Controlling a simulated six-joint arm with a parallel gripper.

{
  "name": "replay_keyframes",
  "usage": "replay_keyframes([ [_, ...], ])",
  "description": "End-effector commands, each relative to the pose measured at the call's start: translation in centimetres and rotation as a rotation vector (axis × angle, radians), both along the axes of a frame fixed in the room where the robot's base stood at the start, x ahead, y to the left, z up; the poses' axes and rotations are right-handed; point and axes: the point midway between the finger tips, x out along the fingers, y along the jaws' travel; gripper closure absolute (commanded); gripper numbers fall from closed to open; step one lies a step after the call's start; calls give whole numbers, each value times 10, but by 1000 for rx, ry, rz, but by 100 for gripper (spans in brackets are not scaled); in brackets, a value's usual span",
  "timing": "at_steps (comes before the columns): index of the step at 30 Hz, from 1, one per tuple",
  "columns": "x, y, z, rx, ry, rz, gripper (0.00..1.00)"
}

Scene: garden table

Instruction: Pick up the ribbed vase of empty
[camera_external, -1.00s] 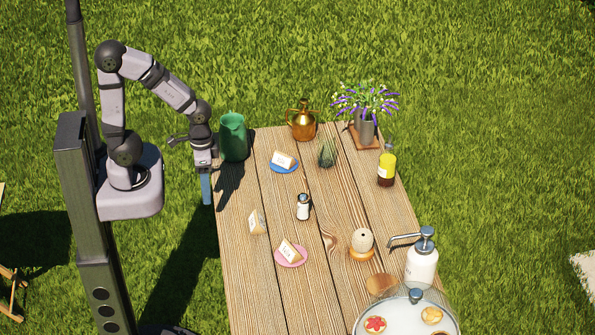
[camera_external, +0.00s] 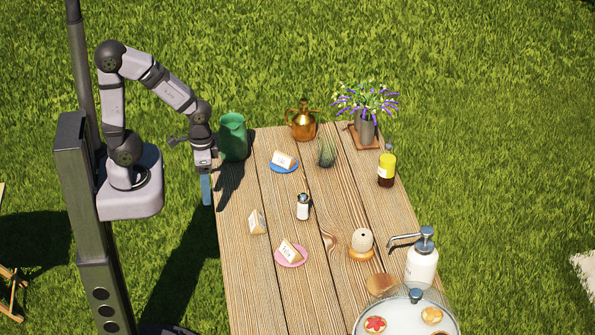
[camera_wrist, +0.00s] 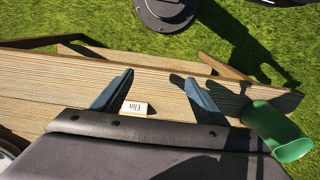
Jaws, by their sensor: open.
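A small dark green, ribbed-looking vase (camera_external: 327,152) stands upright on the table, right of the blue plate; I see nothing in it, though its inside is too small to tell. A grey vase (camera_external: 366,130) with purple and white flowers stands on a wooden board at the back. A larger green jug (camera_external: 233,137) stands at the table's back left corner and also shows in the wrist view (camera_wrist: 278,130). My gripper (camera_external: 206,190) points down at the table's left edge, below the green jug and well left of the ribbed vase. In the wrist view its blue fingers (camera_wrist: 158,78) are apart and empty.
A copper jug (camera_external: 302,122) is behind the ribbed vase. A shaker (camera_external: 303,207), yellow-labelled bottle (camera_external: 386,168), pump bottle (camera_external: 422,268) and tray (camera_external: 365,318) are also around.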

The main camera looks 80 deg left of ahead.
Motion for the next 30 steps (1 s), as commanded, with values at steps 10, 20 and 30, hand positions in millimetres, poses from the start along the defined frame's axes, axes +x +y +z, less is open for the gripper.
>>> replay_keyframes([
  [10,1,0,12,0,-4,0,34],
  [20,12,3,43,4,-32,11,34],
  [30,101,32,16,38,-292,74,34],
])
